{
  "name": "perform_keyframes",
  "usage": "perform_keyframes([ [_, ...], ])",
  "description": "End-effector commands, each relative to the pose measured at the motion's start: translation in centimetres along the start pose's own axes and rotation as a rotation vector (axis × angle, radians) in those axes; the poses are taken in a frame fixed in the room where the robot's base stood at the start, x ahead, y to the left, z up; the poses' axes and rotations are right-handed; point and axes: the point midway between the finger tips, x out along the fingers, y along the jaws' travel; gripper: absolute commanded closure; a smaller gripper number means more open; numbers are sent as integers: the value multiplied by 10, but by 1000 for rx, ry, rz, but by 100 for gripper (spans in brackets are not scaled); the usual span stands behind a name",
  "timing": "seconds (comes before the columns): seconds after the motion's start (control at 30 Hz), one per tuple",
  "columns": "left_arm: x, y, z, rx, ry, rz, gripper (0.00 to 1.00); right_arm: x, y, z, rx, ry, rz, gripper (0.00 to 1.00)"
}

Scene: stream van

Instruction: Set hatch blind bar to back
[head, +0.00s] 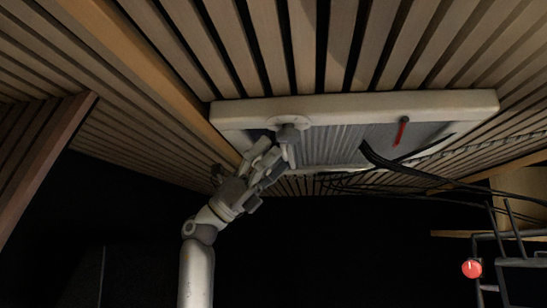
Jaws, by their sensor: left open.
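The roof hatch has a pale frame (460,104) set in the slatted ceiling. A grey pleated blind (332,146) covers part of its opening, and a smooth grey area (425,132) lies to its right. I cannot clearly make out the blind bar. My left gripper (279,152) reaches up from below at the hatch's left part, its fingers apart, close under a grey knob-like part (288,132) on the frame. I cannot tell whether it touches the knob or blind. The gripper hides the blind's left end. My right gripper is not in view.
A red handle (402,131) hangs at the hatch's right part. Black cables (410,172) run from below the hatch to the right. A dark rack (500,248) with a red ball (472,268) stands at lower right. Wooden beams (150,65) border the ceiling; the area below is dark.

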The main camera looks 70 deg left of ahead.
Motion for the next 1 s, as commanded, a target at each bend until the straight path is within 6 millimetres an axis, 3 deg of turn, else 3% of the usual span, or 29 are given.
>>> perform_keyframes([
  [0.27,-4,-1,-1,-1,1,-4,0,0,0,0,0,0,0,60],
  [0.57,-24,1,-1,-1,1,1,0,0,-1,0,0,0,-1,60],
  [1.0,-76,1,0,-2,-2,1,0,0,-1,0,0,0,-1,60],
])
